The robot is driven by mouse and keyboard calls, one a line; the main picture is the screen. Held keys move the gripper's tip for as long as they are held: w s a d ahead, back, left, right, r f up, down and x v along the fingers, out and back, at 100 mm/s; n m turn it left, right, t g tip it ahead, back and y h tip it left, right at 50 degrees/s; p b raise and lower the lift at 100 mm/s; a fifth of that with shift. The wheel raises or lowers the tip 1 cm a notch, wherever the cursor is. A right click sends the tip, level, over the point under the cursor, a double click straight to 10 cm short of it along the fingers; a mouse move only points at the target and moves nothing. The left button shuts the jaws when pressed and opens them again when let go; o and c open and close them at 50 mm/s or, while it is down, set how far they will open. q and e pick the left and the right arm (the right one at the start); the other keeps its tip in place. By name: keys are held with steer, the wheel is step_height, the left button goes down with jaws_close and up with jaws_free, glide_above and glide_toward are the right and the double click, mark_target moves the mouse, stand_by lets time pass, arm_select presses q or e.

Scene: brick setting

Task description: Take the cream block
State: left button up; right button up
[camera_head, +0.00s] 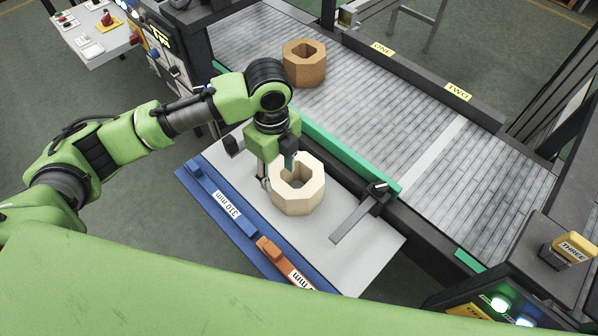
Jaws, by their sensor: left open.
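The cream block (304,199) is an octagonal ring with a hole through its middle. It sits on the light grey plate (371,254) in front of the conveyor. My left gripper (278,176) points down at the block's left side and is open. One finger shows just outside the block's left wall, and the other is near its hole, so the wall appears to lie between them. I cannot tell whether either finger touches the block. My right gripper is not in view.
A brown octagonal block (304,66) sits on the roller conveyor (375,105) behind a green rail (345,150). A dark metal stop arm (358,214) lies right of the cream block. Blue (217,207) and orange (272,251) gauge bars line the plate's front edge. A control panel stands at lower right.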

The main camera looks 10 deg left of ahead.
mark_target(279, 189)
arm_select(q)
steer(key=f, duration=0.3)
steer(key=s+f, duration=0.1)
steer(key=f, duration=0.1)
steer(key=shift+f+p, duration=0.35)
steer(key=shift+p, duration=0.05)
steer(key=shift+w+f, duration=0.15)
steer(key=shift+f, duration=0.2)
steer(key=shift+w+d+f+p, duration=0.15)
steer(key=shift+f+p, duration=0.2)
steer(key=shift+f, duration=0.25)
steer(key=shift+d+f+p, duration=0.15)
steer(key=shift+f+p, duration=0.15)
steer(key=shift+f, duration=0.25)
step_height(279, 189, down, 2)
steer(key=shift+w+f, duration=0.1)
steer(key=shift+f, duration=0.05)
steer(key=shift+f+p, duration=0.3)
steer(key=shift+f, duration=0.1)
steer(key=shift+c, duration=0.4)
jaws_close()
steer(key=shift+w+d, duration=0.1)
steer(key=shift+w, duration=0.1)
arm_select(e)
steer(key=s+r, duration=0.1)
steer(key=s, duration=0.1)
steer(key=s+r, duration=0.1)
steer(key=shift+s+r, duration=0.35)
